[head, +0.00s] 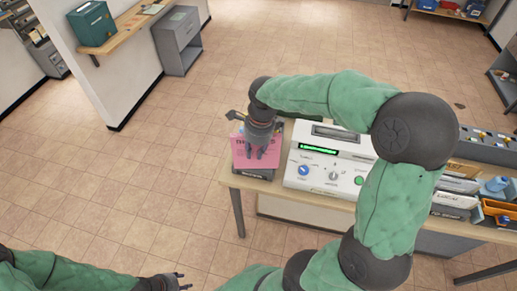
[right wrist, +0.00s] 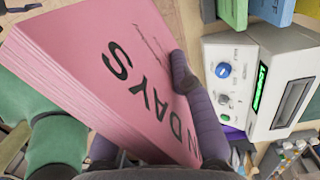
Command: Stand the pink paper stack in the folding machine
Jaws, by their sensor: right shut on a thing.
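The pink paper stack (head: 242,153) is at the left end of the table, above or in a dark holder; I cannot tell whether it rests there. In the right wrist view the thick stack (right wrist: 100,70) fills the left half, with dark lettering on its face. My right gripper (head: 262,154) is shut on it from above. The white folding machine (head: 304,172), with a lit green display and knobs, stands just right of the stack; it also shows in the right wrist view (right wrist: 221,100). My left gripper (head: 184,281) is open and empty at the bottom edge, low and away from the table.
A dark holder (head: 255,174) sits at the table's left end. Right of the machine are sorting trays with envelopes (head: 450,198) and an orange bin (head: 497,210). A grey cabinet (head: 180,42) stands behind. The tiled floor left of the table is clear.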

